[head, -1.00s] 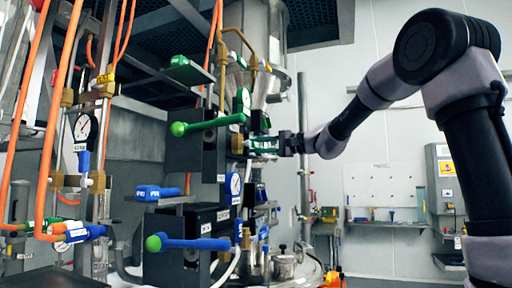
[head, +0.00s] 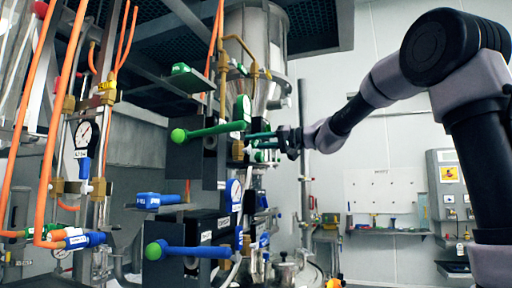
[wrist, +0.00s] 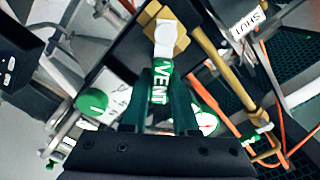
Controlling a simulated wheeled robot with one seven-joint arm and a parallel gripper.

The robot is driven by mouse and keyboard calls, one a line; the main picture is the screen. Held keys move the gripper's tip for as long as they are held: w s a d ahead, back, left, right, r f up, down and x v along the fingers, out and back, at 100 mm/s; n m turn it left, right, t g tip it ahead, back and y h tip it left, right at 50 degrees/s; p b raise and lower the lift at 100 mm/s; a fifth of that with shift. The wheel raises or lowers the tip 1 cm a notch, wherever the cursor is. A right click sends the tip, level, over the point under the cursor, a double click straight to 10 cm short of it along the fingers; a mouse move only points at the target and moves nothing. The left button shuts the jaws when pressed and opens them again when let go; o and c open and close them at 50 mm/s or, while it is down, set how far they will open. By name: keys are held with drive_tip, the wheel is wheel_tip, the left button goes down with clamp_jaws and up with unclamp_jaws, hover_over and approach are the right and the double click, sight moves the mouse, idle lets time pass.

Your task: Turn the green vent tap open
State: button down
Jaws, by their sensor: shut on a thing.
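The green vent tap (wrist: 160,84) is in the wrist view, its handle marked VENT and joined by a white neck to a brass body (wrist: 175,35). My gripper (wrist: 160,112) is shut on this handle, with one dark green finger on each side. In the head view, my gripper (head: 264,136) reaches in from the right at the valve panel. There the tap is small and mostly hidden by the fingers and panel parts, so its angle is hard to tell.
A long green lever (head: 215,130) with a ball end sticks out left of my gripper. A blue lever (head: 200,249) with a green ball is below. Brass pipes, gauges and orange hoses (head: 55,120) crowd the left. Open room lies right, before the pale wall.

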sight(250, 146)
drive_tip(key=n, duration=0.2)
drive_tip(key=s+r+n, duration=0.1)
drive_tip(key=s+n, duration=0.1)
drive_tip(key=n, duration=0.1)
drive_tip(key=shift+a+r+n, duration=0.2)
drive_tip(key=shift+a+n, duration=0.1)
drive_tip(key=shift+a, duration=0.05)
drive_tip(key=shift+s+a+r+n, duration=0.15)
drive_tip(key=shift+s+n, duration=0.3)
drive_tip(key=shift+n, duration=0.65)
drive_tip(key=shift+s+a+n, duration=0.2)
drive_tip(key=shift+s+n, duration=0.2)
drive_tip(key=shift+n, duration=0.7)
drive_tip(key=c, duration=0.7)
unclamp_jaws()
drive_tip(key=v, duration=1.1)
